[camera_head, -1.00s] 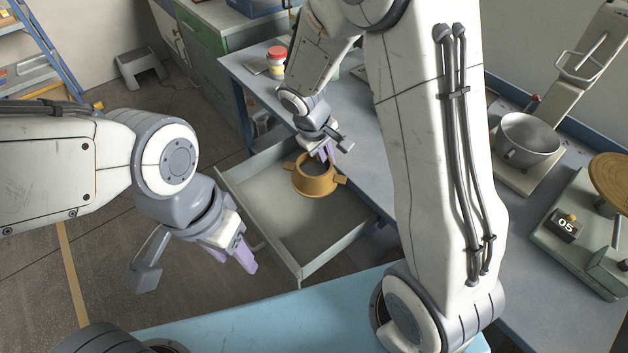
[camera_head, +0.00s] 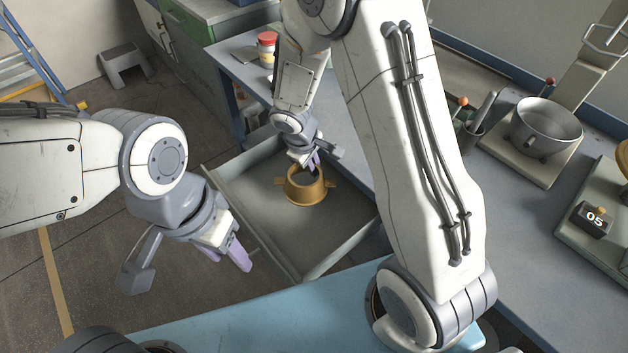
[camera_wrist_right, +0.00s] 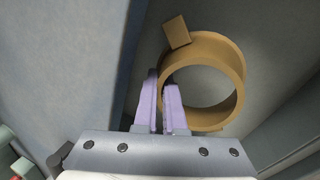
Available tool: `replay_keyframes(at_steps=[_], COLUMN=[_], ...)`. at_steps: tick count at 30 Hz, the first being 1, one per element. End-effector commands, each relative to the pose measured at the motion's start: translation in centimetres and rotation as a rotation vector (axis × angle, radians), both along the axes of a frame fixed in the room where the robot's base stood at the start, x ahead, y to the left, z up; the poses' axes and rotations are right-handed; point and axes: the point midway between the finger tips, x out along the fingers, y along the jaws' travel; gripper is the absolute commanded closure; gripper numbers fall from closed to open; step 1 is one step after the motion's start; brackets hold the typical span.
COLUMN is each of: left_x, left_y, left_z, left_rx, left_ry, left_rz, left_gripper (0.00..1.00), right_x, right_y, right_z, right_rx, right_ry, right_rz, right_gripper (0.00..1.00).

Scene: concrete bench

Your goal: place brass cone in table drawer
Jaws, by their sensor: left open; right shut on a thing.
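The brass cone (camera_head: 306,191) is an open, hollow ring-like piece with small side tabs. It is inside the open table drawer (camera_head: 285,237), towards its back end by the table. Whether it touches the drawer floor is hard to tell. My right gripper (camera_head: 314,164) reaches down from above and is shut on the cone's rim. In the right wrist view the cone (camera_wrist_right: 236,75) shows its round opening, with the purple fingers (camera_wrist_right: 160,95) closed across one side of its wall. My left gripper (camera_head: 225,255) is open and empty, left of the drawer's front.
The grey table (camera_head: 525,220) holds a metal pot (camera_head: 545,125), a device reading 05 (camera_head: 593,220) and a red-lidded jar (camera_head: 267,48). A blue surface (camera_head: 270,318) lies in front of the drawer.

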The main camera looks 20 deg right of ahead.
Motion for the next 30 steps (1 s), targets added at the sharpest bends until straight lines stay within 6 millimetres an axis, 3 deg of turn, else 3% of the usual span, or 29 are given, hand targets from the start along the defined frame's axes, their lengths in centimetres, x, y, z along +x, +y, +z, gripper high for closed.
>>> replay_keyframes(at_steps=[8, 21, 24, 30], left_x=[0.0, 0.0, 0.0, 0.0], left_y=[0.0, 0.0, 0.0, 0.0], left_z=[-1.9, -2.3, -2.1, -2.1], left_rx=[0.0, 0.0, 0.0, 0.0], left_ry=[0.0, 0.0, 0.0, 0.0], left_rz=[0.0, 0.0, 0.0, 0.0], left_gripper=[0.5, 0.5, 0.5, 0.5], right_x=[0.0, 0.0, 0.0, -0.1], right_y=[0.0, 0.0, 0.0, 0.0], right_z=[-4.2, -4.8, -4.6, -4.7], right_rx=[0.0, 0.0, 0.0, 0.0], right_ry=[0.002, 0.0, 0.001, 0.002], right_rz=[0.0, 0.0, 0.0, -0.001], right_gripper=[1.0, 1.0, 0.62, 0.62])
